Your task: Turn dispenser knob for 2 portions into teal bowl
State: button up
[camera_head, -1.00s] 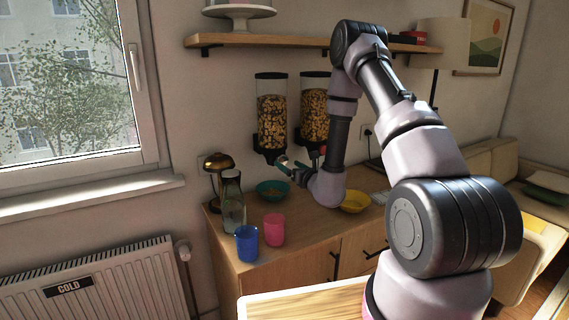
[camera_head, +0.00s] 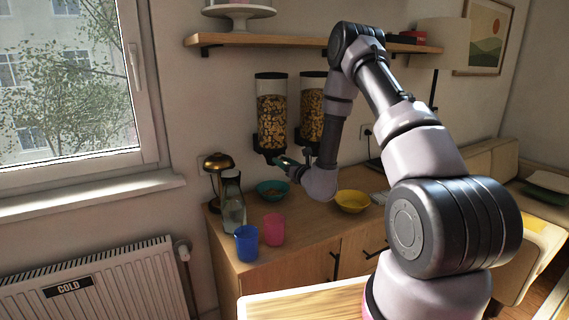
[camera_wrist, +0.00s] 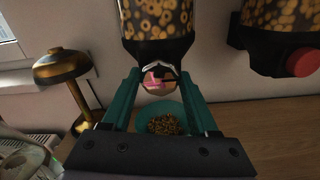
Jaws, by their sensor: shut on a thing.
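The left cereal dispenser (camera_head: 271,115) hangs on the wall, a clear tube of ring cereal with a black base. The teal bowl (camera_head: 260,191) stands on the counter below it. In the wrist view the bowl (camera_wrist: 143,112) holds a heap of brown cereal. My gripper (camera_head: 281,161) is at the base of this dispenser. In the wrist view its teal fingers (camera_wrist: 160,78) are shut on the dispenser knob (camera_wrist: 154,80), which shows a pinkish patch and is partly hidden.
A second dispenser (camera_head: 312,105) with a red knob (camera_wrist: 303,62) hangs to the right. A yellow bowl (camera_head: 352,203), a blue cup (camera_head: 246,244), a pink cup (camera_head: 273,230), a glass bottle (camera_head: 233,204) and a brass lamp (camera_head: 215,163) stand on the counter. A shelf (camera_head: 290,41) is above.

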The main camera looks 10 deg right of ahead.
jog(key=shift+m, duration=0.3)
jog(key=m, duration=1.2)
jog(key=shift+d+m, duration=0.1)
jog(key=shift+m, duration=2.4)
jog(key=o, duration=1.4)
